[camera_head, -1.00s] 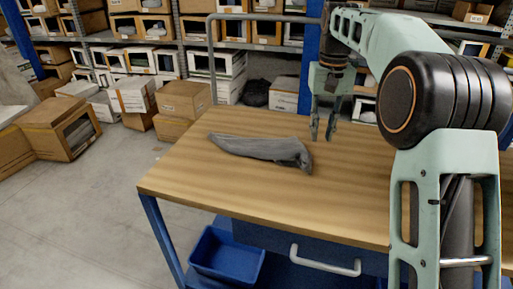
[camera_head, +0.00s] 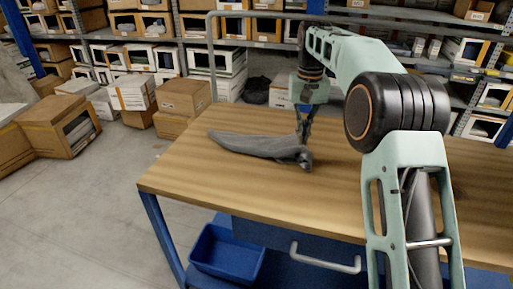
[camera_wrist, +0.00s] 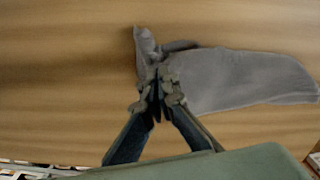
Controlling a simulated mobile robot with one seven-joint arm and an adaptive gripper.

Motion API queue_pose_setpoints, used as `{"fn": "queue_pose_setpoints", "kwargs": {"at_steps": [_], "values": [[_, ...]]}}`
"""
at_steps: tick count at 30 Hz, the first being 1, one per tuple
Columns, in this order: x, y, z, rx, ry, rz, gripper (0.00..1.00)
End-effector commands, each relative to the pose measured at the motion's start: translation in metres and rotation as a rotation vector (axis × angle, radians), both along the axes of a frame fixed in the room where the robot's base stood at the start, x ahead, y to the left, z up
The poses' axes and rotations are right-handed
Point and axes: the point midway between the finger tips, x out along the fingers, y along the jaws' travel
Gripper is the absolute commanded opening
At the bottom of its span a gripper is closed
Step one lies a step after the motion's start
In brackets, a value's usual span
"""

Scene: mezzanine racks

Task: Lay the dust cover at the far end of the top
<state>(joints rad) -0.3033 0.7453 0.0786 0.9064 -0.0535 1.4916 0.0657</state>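The dust cover (camera_head: 250,144) is a grey cloth lying as a long, loosely folded strip on the wooden top (camera_head: 200,178) of a blue-framed bench. In the wrist view the cover (camera_wrist: 240,80) spreads to the right, and its near end is bunched around the fingertips. My gripper (camera_head: 303,138) is down at the right end of the cover. In the wrist view my gripper (camera_wrist: 158,92) has its fingers drawn together with cloth pinched between them. The fingertips partly hide the cloth there. The cover still appears to rest on the top.
The wooden top is bare in front of the cover and to its right. A metal rail (camera_head: 250,15) rises behind the bench. A blue bin (camera_head: 227,254) and a grey handle (camera_head: 325,260) are below. Cardboard boxes (camera_head: 183,97) and racks stand behind.

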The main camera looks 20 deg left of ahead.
Motion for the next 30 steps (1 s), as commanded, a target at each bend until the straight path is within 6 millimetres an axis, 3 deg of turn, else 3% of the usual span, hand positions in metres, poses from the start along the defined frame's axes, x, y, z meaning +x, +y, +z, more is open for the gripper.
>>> {"fn": "queue_pose_setpoints", "kwargs": {"at_steps": [5, 17, 30], "values": [[0.000, 0.000, -0.006, 0.000, 0.001, 0.000, 0.00], [0.000, 0.000, -0.049, 0.000, 0.001, 0.000, 0.00], [0.000, 0.000, -0.043, 0.000, 0.000, 0.000, 0.00]]}}
